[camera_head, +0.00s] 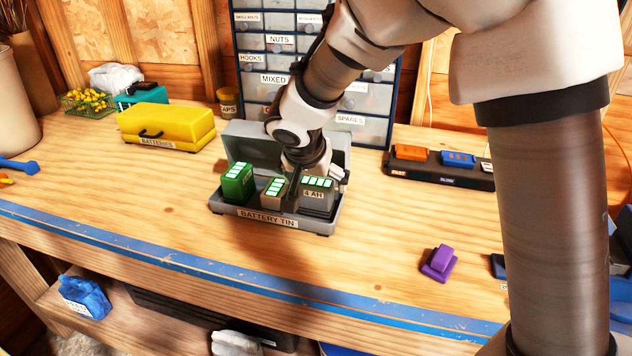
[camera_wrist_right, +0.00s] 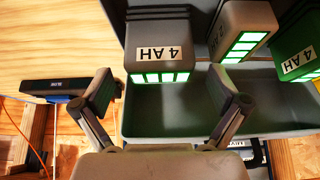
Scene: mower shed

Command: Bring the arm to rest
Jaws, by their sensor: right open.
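My right arm reaches down from the upper right to the open grey battery tin (camera_head: 225,208) on the bench. My right gripper (camera_head: 318,178) is low over the tin's right part, partly hidden by its own wrist. In the right wrist view the gripper (camera_wrist_right: 168,98) is open with nothing between its pads. A grey 4 AH battery (camera_wrist_right: 158,45) with lit green bars stands in the tin just beyond the fingers; it also shows in the head view (camera_head: 317,197). A tan-grey battery (camera_head: 273,193) and a green one (camera_head: 238,184) stand left of it. My left gripper is not in view.
A yellow batteries case (camera_head: 165,127) and a drawer cabinet (camera_head: 370,105) stand behind. A charger strip (camera_head: 436,170) lies at the back right. A purple block (camera_head: 438,263) is on the front right.

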